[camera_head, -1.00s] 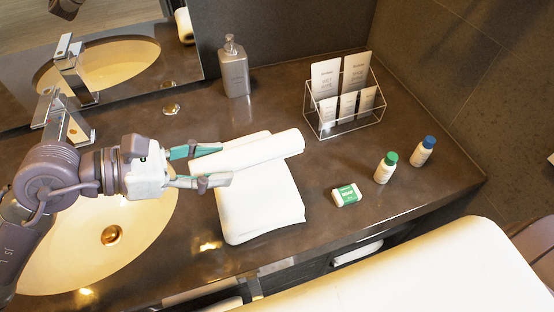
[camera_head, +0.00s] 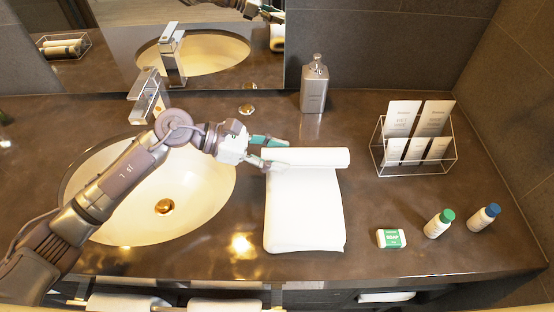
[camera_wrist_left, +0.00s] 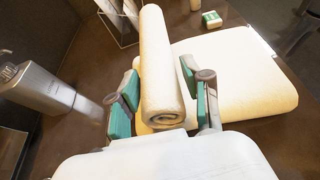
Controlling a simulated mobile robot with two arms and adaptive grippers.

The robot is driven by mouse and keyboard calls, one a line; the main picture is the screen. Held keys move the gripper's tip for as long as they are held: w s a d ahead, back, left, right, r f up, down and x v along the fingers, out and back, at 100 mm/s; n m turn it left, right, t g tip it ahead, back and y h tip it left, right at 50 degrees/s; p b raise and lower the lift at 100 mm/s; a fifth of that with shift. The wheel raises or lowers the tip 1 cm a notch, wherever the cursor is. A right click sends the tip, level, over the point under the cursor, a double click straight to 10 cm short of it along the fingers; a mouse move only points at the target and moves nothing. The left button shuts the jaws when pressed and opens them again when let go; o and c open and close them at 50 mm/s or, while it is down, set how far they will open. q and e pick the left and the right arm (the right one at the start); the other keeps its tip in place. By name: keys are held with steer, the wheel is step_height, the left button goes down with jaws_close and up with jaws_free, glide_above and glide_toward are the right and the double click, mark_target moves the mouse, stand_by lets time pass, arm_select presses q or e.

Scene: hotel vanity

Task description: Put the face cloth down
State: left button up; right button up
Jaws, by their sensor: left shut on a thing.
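The face cloth (camera_head: 318,157) is a white roll. It lies across the back end of a folded white towel (camera_head: 304,215) on the counter right of the sink; whether it rests on the towel or is held just above it, I cannot tell. My left gripper (camera_head: 279,154) is at the roll's left end, shut on it. In the left wrist view the roll (camera_wrist_left: 160,70) runs between the two green-padded fingers (camera_wrist_left: 161,102), with its spiral end facing me. The folded towel (camera_wrist_left: 245,80) shows beyond and to the right. My right gripper is not in view.
A soap dispenser (camera_head: 314,86) stands behind the roll. A wire rack with cards (camera_head: 414,140) is at the back right. A soap box (camera_head: 391,238), a green-capped bottle (camera_head: 438,224) and a blue-capped bottle (camera_head: 484,218) stand front right. The sink (camera_head: 205,200) lies left.

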arm_select(q)
step_height(320, 180, down, 2)
steer(key=shift+f+p, duration=0.2)
steer(key=shift+p, duration=0.1)
steer(key=shift+f, duration=0.2)
steer(key=shift+f, duration=0.1)
steer(key=shift+f+b, duration=0.1)
steer(key=shift+b, duration=0.2)
steer(key=o, duration=1.1)
steer(key=shift+c, duration=0.2)
